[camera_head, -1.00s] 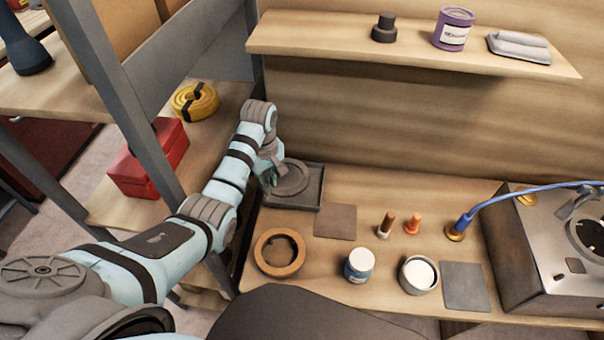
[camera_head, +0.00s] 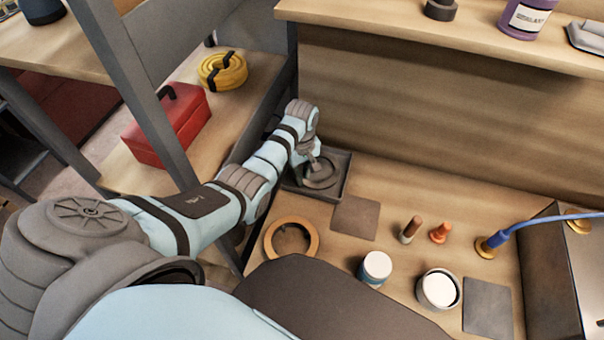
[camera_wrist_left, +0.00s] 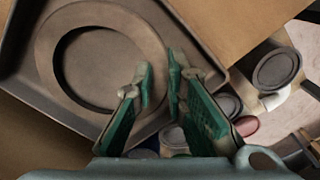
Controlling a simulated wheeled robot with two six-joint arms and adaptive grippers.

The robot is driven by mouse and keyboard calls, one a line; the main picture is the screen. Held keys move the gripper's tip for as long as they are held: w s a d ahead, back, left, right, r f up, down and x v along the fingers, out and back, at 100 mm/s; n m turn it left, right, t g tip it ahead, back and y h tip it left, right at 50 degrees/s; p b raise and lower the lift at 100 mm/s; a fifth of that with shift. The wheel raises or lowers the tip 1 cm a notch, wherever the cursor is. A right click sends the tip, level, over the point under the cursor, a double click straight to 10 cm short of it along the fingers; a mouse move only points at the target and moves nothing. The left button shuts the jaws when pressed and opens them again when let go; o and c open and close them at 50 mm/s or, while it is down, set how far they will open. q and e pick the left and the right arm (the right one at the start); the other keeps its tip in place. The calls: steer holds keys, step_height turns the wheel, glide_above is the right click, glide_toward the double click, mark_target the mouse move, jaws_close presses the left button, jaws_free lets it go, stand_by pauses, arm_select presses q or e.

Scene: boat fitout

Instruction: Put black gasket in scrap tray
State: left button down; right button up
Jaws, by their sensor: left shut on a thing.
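The black gasket (camera_head: 322,173) is a flat dark grey ring inside the shallow dark scrap tray (camera_head: 347,176), at the back left of the bench. In the left wrist view, the gasket (camera_wrist_left: 95,14) lies over the tray floor, within the tray's walls (camera_wrist_left: 14,32). My left gripper (camera_wrist_left: 160,82) has its green fingers close together at the ring's right edge, shut on it. In the head view my left gripper (camera_head: 303,170) is at the tray's left side, partly hidden by its wrist. Whether the gasket touches the floor is unclear. My right gripper is out of view.
A tan ring (camera_head: 291,238), a grey pad (camera_head: 356,217), a white-lidded jar (camera_head: 375,268) and an open tin (camera_head: 438,289) are on the bench. A shelf (camera_head: 450,38) overhangs the back. A grey post (camera_head: 150,100) and red toolbox (camera_head: 170,125) stand left.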

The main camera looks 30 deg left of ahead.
arm_select(q)
steer(key=c, duration=2)
jaws_free()
steer(key=shift+s+f, duration=0.1)
steer(key=o, duration=0.4)
step_height(320, 180, up, 12)
steer(key=p, duration=0.4)
steer(key=shift+r, duration=0.2)
